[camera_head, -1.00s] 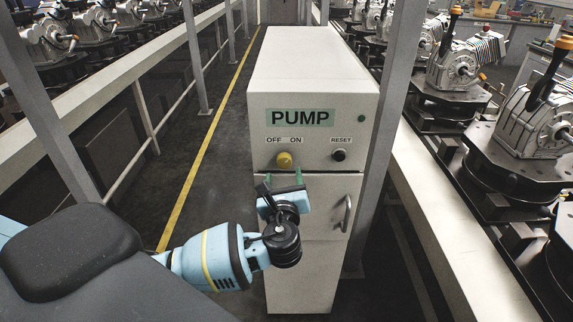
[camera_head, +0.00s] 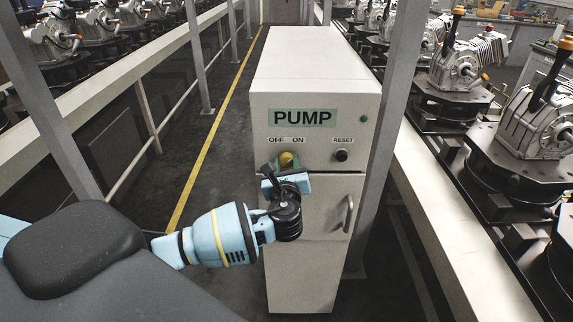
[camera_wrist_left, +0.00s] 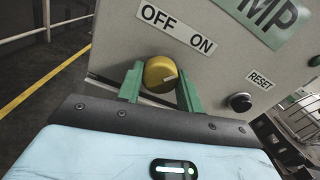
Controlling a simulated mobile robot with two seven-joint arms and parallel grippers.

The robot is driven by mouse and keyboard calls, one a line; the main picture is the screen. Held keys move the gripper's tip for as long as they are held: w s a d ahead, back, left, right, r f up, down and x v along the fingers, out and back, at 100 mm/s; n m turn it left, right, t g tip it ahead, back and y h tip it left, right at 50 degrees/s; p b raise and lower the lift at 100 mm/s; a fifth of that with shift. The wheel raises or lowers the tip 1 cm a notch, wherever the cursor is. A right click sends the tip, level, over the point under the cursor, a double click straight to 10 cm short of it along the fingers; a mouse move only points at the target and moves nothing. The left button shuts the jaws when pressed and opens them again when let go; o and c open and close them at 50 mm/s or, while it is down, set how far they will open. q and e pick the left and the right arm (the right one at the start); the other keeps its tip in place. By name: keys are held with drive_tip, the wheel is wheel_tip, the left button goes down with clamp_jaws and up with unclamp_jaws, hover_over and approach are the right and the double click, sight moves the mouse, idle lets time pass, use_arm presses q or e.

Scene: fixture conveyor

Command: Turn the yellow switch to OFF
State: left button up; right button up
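The yellow switch (camera_head: 286,159) is a round knob on the front of the white PUMP cabinet, below the OFF and ON labels (camera_head: 286,140). In the left wrist view the knob (camera_wrist_left: 158,70) has a pale mark on the right part of its face, toward the ON side. My left gripper (camera_head: 284,165) is at the panel with its green fingers (camera_wrist_left: 160,82) apart, one on each side of the knob. The fingers look open; whether either touches the knob is unclear. The knob's lower part is hidden by the gripper in the head view. My right gripper is out of view.
A black RESET button (camera_head: 341,155) sits right of the switch, with a green light (camera_head: 364,118) above it. A door handle (camera_head: 348,214) is below. A grey post (camera_head: 385,130) stands close to the cabinet's right side; conveyors run along both sides.

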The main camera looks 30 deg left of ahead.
use_arm(q)
drive_tip(key=c, duration=0.4)
drive_tip(key=shift+n, duration=0.4)
drive_tip(key=n, duration=0.4)
drive_tip(key=shift+f+n, duration=0.1)
drive_tip(key=shift+n, duration=0.3)
drive_tip(key=n, duration=0.4)
drive_tip(key=n+b, duration=0.1)
drive_tip(key=n, duration=0.3)
drive_tip(key=shift+n, duration=1.1)
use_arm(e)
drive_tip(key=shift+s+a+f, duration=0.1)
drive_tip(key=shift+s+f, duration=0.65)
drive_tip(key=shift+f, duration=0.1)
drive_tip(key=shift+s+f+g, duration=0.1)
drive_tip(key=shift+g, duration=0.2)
use_arm(q)
drive_tip(key=o, duration=1)
